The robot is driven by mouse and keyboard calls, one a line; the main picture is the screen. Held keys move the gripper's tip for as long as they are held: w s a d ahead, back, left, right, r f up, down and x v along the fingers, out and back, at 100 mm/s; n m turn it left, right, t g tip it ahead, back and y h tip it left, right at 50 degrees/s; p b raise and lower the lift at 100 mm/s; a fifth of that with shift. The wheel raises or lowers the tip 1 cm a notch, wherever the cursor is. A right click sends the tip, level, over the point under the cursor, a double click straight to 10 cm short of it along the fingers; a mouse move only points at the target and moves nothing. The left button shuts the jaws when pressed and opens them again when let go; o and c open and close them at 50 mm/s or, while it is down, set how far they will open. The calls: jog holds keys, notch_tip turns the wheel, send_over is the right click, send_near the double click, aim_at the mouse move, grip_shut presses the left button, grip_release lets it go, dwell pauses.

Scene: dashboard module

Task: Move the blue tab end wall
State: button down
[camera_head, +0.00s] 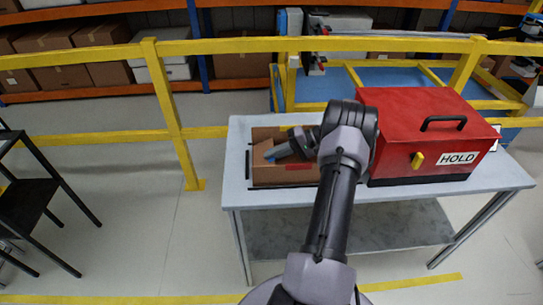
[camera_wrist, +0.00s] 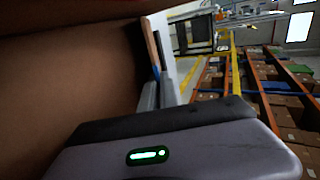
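A brown cardboard box (camera_head: 285,174) stands at the left of the grey table, with a red strip (camera_head: 299,166) low on its near side. A small blue patch (camera_head: 277,153) shows at my gripper's tip over the box; it looks like the blue tab, but I cannot be sure. My gripper (camera_head: 271,156) reaches left over the box, and my wrist hides the box's right part. In the wrist view, brown cardboard (camera_wrist: 70,75) fills the left side close by. A thin blue sliver (camera_wrist: 156,72) shows beside the grey fingers (camera_wrist: 151,97). The finger gap is not clear.
A red case (camera_head: 410,125) with a black handle and a HOLD label stands on the table right of my arm. Bare table (camera_head: 237,165) shows left of the box. A yellow rail (camera_head: 220,46) runs behind the table. A black stand (camera_head: 25,195) is at far left.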

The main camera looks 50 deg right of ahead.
dwell(0.5)
jog(key=c, duration=1.6)
grip_release()
